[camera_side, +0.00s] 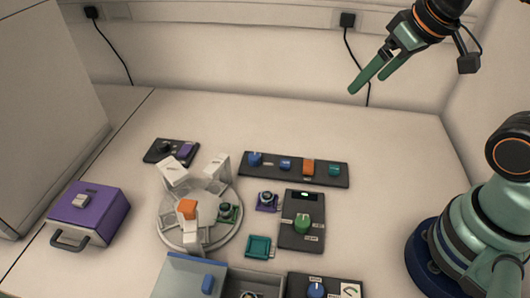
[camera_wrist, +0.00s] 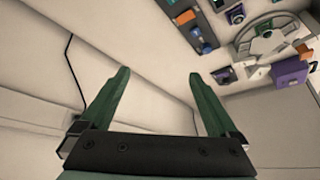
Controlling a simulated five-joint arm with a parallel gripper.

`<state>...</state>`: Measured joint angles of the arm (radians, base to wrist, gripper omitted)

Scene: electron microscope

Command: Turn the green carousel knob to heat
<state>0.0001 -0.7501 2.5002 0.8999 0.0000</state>
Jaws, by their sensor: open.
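A green knob (camera_side: 303,224) sits on a dark upright-oriented panel (camera_side: 290,240) right of the middle of the table in the side view. Small pale labels and a white lit window are on this panel; the lettering is too small to read. A round pale carousel (camera_side: 170,235) with white holders, an orange part and a small green part stands left of it. It also shows at the upper right of the wrist view (camera_wrist: 241,45). My gripper (camera_side: 368,85) is open and empty, high above the back of the table, far from the knob. Its two green fingers (camera_wrist: 158,73) are spread apart.
A long dark panel (camera_side: 270,169) with blue, orange and teal controls lies behind the knob panel. A purple box (camera_side: 92,212) with a handle stands at left. A teal piece (camera_side: 258,246) and a purple-based piece (camera_side: 267,201) lie near the knob panel. The table's right back is clear.

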